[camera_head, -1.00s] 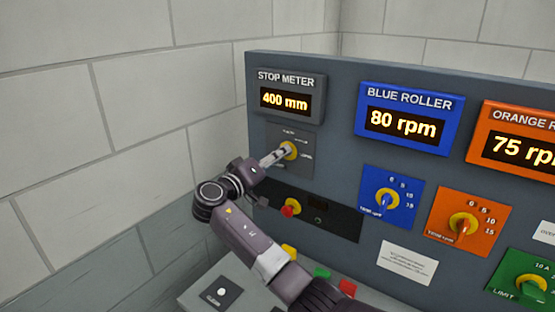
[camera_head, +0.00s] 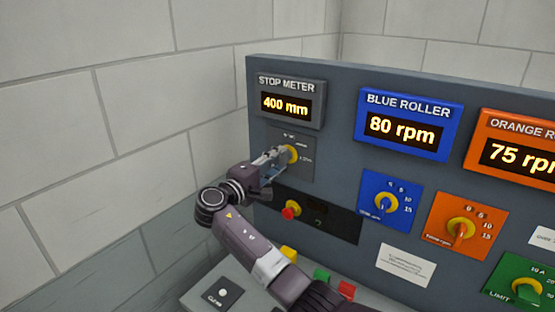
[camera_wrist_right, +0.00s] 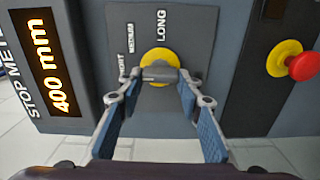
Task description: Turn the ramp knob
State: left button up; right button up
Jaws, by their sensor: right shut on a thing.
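The knob under the stop meter has a round yellow base (camera_head: 292,154) and a grey grip bar (camera_wrist_right: 160,74). It sits on a dark grey plate (camera_wrist_right: 143,22) marked MEDIUM and LONG, with a third word partly hidden. I take it as the ramp knob; no ramp label is readable. My right gripper (camera_head: 276,157) reaches it from the left. In the wrist view my right gripper (camera_wrist_right: 160,78) has its two fingertips closed on either side of the grip bar. The exact setting is hard to read. My left gripper is not in view.
The stop meter (camera_head: 290,86) above shows 400 mm. A red knob (camera_head: 291,213) on a black panel sits just below my gripper. Blue (camera_head: 386,203) and orange (camera_head: 461,230) knobs are further right. A block wall (camera_head: 120,140) stands close on the left.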

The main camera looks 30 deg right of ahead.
dwell(0.3)
jog(key=o, duration=1.2)
jog(key=shift+c, duration=0.2)
jog(key=v, duration=1.2)
jog(key=shift+f, duration=0.15)
